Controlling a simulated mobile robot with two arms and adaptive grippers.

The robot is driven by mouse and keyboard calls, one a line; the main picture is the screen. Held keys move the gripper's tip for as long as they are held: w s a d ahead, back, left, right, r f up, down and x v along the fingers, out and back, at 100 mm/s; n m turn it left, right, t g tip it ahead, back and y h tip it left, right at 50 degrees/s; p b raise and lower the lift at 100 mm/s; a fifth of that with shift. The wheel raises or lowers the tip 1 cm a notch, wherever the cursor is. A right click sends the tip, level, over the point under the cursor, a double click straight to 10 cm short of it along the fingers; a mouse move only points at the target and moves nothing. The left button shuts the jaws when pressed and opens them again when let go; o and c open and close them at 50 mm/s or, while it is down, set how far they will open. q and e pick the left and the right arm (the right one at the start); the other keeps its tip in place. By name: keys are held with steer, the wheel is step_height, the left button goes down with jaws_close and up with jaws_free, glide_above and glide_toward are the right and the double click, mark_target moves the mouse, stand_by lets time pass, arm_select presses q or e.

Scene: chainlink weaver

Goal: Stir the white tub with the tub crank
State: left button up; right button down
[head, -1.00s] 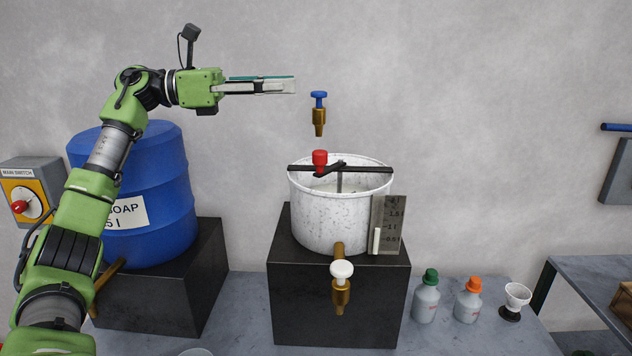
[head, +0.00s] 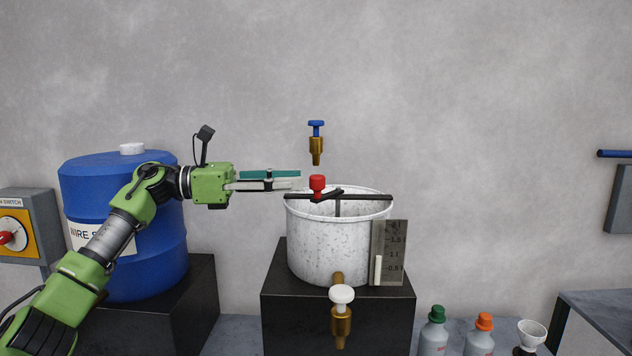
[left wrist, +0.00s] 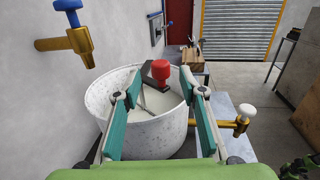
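The white tub (head: 335,245) stands on a black block, with pale liquid inside it in the left wrist view (left wrist: 150,138). The tub crank is a dark arm with a red knob (head: 317,184), set at a dark bar across the rim; the knob also shows in the left wrist view (left wrist: 160,69). My left gripper (head: 302,180) is just left of the red knob at about its height. Its fingers are apart in the left wrist view (left wrist: 164,88), with the knob beyond and between their tips, and nothing visibly held.
A blue-handled brass tap (head: 316,143) is on the wall above the knob. A white-handled brass tap (head: 341,315) and a level gauge (head: 389,253) are at the tub's front. A blue drum (head: 125,260) stands left, bottles (head: 433,330) right.

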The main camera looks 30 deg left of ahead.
mark_target(318, 177)
arm_select(q)
steer(key=x, duration=0.1)
steer(key=p+x, duration=0.1)
steer(key=x, duration=0.3)
steer(key=shift+r, duration=0.3)
steer(key=shift+w+d+f+p, duration=0.15)
steer(key=shift+w+d+p, duration=0.15)
steer(key=shift+d+p, duration=0.05)
jaws_close()
steer(key=shift+d, duration=0.1)
